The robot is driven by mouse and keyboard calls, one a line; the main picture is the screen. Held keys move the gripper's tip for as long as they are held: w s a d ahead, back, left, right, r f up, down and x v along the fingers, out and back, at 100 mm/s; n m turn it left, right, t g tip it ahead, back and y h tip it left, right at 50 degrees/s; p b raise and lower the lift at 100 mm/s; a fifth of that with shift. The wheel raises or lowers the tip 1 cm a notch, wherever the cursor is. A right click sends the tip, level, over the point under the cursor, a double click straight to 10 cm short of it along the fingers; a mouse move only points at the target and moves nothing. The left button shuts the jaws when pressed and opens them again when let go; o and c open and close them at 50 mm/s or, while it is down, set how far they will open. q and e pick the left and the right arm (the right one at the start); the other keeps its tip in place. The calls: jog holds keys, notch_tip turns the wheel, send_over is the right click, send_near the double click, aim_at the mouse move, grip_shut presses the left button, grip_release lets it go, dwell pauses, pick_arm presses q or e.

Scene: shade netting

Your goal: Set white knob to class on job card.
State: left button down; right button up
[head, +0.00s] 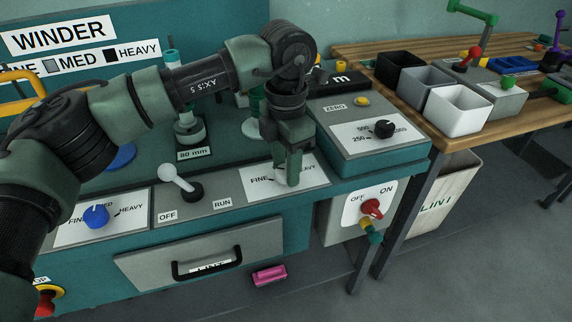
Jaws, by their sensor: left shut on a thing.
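My left gripper (291,170) reaches down from above onto the dial plate (262,181) at the right of the winder's front panel. It is shut on the white knob there. The fingers hide nearly all of the knob, so I cannot tell where it points. The plate reads FINE at its left; the rest of its lettering is covered. The WINDER sign (58,35) has a legend with MED by a grey square and HEAVY by a black one. I cannot make out a job card. My right gripper is not in view.
A blue knob (96,215) sits on another FINE-to-HEAVY plate at left. A white-balled lever (178,181) stands by OFF and RUN, close to the gripper. A black knob (384,130) and red switch (371,208) are at right. Black, grey and white bins (459,110) stand on the wooden bench.

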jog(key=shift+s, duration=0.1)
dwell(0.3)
pick_arm(q)
jog(key=c, duration=0.9)
grip_release()
jog(key=shift+r, duration=0.3)
notch_tip(320, 180, up, 7)
jog(key=shift+p, duration=0.5)
jog(key=shift+r, duration=0.15)
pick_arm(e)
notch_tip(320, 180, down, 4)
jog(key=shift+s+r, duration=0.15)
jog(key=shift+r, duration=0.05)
